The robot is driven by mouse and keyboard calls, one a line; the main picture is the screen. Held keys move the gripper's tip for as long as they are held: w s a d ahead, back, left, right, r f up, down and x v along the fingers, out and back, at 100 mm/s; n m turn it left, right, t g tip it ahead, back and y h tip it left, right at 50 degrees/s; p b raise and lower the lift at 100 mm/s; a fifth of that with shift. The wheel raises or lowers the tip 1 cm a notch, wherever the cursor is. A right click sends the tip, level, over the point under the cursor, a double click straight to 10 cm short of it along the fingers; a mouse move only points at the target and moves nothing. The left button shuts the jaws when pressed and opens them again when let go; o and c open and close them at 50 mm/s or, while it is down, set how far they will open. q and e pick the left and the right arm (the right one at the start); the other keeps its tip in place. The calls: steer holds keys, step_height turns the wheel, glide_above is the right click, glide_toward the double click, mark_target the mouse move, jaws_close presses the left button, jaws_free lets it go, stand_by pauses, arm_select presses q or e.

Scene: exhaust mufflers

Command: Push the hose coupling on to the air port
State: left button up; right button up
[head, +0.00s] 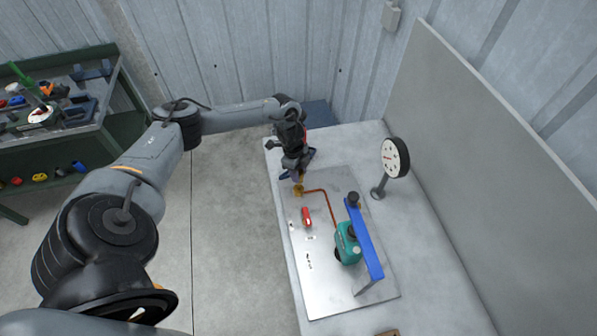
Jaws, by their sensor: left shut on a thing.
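My left gripper (297,174) points down over the far left part of a metal plate on the table. It is shut on a small brass-coloured piece, which looks like the hose coupling; the fingers hide most of it. A brass fitting (299,190), which looks like the air port, sits on the plate right below the fingertips, at the end of an orange-brown pipe (320,191). I cannot tell whether the held piece touches the fitting. My right gripper is not in view.
The metal plate (318,285) carries a red part (306,217), a teal unit (347,243) and a raised blue bar (366,240). A round dial on a stand (394,157) stands to the right. A green tool bench (50,140) is at far left.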

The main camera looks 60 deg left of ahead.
mark_target(298, 186)
arm_select(q)
steer(key=shift+f+b, duration=2.15)
steer(key=shift+f, duration=0.3)
steer(key=shift+p, duration=0.3)
steer(key=shift+a+p, duration=0.1)
steer(key=shift+p, duration=0.25)
stand_by(0.5)
stand_by(0.4)
steer(key=shift+f+b, duration=0.4)
steer(key=shift+f, duration=0.2)
steer(key=o, duration=1.1)
steer(key=shift+c, duration=0.2)
